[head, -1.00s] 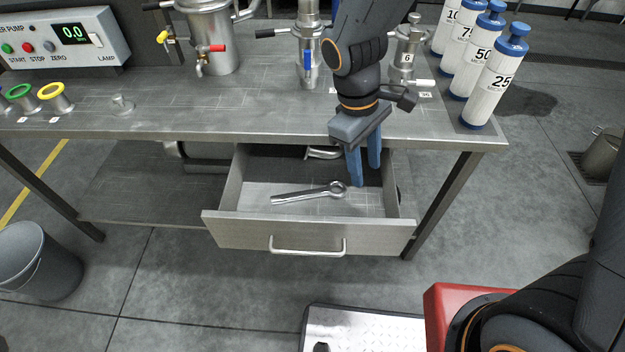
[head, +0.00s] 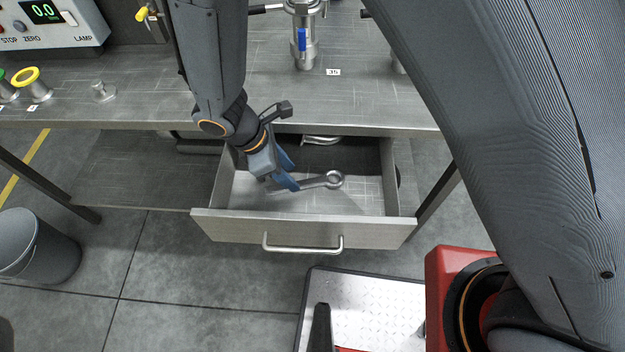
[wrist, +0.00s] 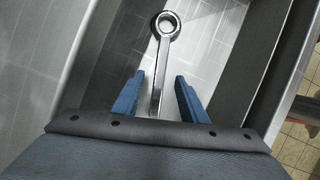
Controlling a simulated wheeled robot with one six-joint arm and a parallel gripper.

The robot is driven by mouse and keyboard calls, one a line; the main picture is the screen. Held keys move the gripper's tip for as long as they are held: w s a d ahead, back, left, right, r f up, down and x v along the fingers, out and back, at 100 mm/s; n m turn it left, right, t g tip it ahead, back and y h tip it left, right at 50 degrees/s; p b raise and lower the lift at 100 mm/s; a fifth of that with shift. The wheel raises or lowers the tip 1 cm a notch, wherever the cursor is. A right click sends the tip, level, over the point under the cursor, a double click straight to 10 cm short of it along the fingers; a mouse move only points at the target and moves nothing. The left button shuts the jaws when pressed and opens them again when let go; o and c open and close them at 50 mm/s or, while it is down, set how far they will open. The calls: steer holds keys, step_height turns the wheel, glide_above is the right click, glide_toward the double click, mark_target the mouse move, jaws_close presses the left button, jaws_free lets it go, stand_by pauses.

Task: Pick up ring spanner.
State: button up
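The ring spanner (head: 318,182) is a shiny metal bar with a round ring at its right end. It lies on the floor of the open drawer (head: 345,232). My gripper (head: 288,183) is inside the drawer space, over the left part of the spanner's handle, and hides its left end. In the wrist view the spanner (wrist: 161,60) points away with its ring at the top. My gripper (wrist: 158,92) is open there, with a blue finger on each side of the handle and gaps between fingers and handle. Whether the fingertips touch the drawer floor I cannot tell.
The bench top (head: 240,105) overhangs the back of the drawer. A bent metal part (head: 322,140) shows at the drawer's back. A valve fitting (head: 303,40) stands on the bench. A grey bucket (head: 35,250) stands on the floor at left.

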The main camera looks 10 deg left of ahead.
mark_target(305, 184)
steer(key=x, duration=0.4)
steer(key=shift+c, duration=0.3)
jaws_close()
